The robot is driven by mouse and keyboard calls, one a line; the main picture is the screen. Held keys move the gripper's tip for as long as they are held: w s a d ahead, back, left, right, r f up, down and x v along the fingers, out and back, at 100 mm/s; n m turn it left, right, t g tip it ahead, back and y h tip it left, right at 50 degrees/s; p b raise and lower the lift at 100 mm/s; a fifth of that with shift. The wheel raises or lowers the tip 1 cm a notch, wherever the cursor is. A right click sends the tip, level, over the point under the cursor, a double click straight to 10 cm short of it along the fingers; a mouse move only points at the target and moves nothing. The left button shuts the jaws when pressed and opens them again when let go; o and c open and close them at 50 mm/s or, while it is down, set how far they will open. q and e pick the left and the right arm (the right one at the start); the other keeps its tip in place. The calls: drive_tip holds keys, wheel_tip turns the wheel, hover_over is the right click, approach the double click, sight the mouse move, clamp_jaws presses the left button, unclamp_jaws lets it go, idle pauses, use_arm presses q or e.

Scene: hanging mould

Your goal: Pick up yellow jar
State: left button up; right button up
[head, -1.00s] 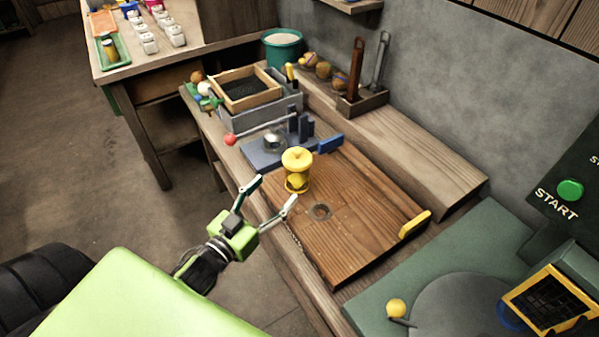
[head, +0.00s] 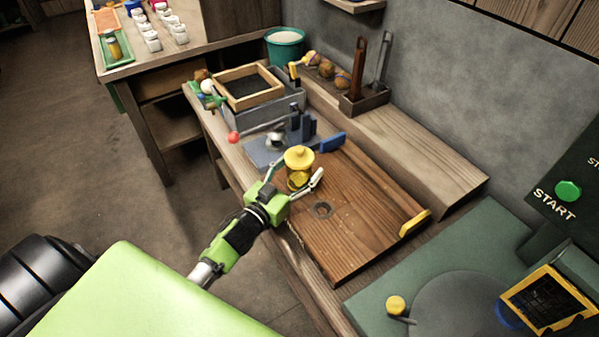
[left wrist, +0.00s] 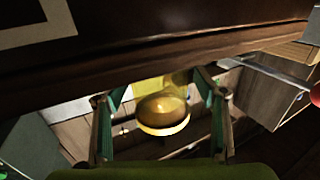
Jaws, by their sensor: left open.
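The yellow jar (head: 299,160) has a knobbed yellow lid and stands upright near the back left of the brown wooden board. My left gripper (head: 297,178) is open, with its fingers on either side of the jar's lower part in the head view. In the left wrist view the jar (left wrist: 163,112) shows between the two open green fingers (left wrist: 160,122), with room on both sides. My right gripper is not in view.
A green machine (head: 470,235) is at right. The board's middle is clear.

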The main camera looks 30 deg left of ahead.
use_arm(q)
drive_tip(key=c, duration=1.5)
drive_tip(key=shift+r, duration=0.1)
drive_tip(key=shift+c, duration=0.2)
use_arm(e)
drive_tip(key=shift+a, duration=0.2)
use_arm(q)
drive_tip(key=shift+r, duration=0.1)
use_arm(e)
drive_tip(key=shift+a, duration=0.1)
